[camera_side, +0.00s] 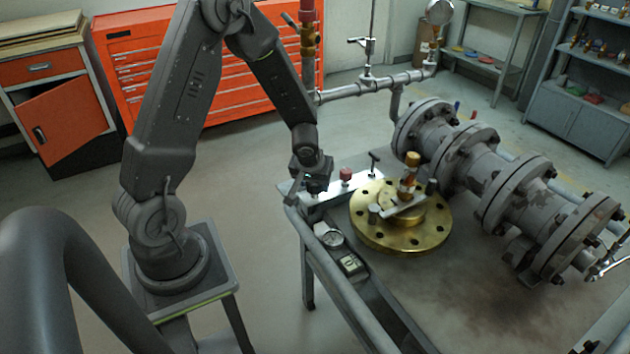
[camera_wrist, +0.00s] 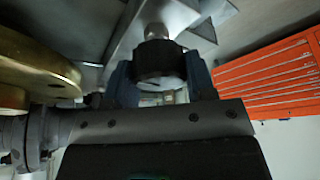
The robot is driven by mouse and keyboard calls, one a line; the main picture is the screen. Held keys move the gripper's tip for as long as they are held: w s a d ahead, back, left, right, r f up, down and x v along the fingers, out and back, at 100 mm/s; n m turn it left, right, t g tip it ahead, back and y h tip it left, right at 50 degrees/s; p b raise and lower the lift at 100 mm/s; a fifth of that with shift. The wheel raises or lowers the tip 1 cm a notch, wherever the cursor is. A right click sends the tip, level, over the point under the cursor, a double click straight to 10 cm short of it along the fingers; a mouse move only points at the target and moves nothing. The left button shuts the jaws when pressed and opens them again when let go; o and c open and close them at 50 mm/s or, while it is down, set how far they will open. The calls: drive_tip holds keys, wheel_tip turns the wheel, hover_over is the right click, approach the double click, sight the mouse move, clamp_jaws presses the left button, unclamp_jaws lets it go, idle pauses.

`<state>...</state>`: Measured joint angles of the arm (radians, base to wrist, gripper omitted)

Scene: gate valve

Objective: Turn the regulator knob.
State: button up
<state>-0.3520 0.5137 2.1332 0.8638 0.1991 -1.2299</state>
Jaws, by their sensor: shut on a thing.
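The regulator knob (camera_wrist: 157,63) is a dark, ribbed round knob on a pale metal stem in the wrist view. It sits between the two fingers of my gripper (camera_wrist: 160,82), which are shut on it from both sides. In the side view my gripper (camera_side: 317,187) points down at the left end of the pale metal plate (camera_side: 345,189) on the bench. The knob is hidden behind the gripper there. I cannot tell how far the knob is turned.
A red knob (camera_side: 346,175) and a black T-handle (camera_side: 374,161) stand close to the right of the gripper. A brass flange (camera_side: 430,238) lies beyond them, before a grey flanged pipe (camera_side: 515,185).

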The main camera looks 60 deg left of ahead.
drive_tip(key=shift+m+h, duration=0.3)
drive_tip(key=shift+m, duration=0.5)
drive_tip(key=shift+m+t, duration=0.3)
drive_tip(key=shift+m, duration=0.1)
drive_tip(key=o, duration=0.9)
drive_tip(key=v, duration=1.3)
drive_tip(key=shift+r, duration=0.45)
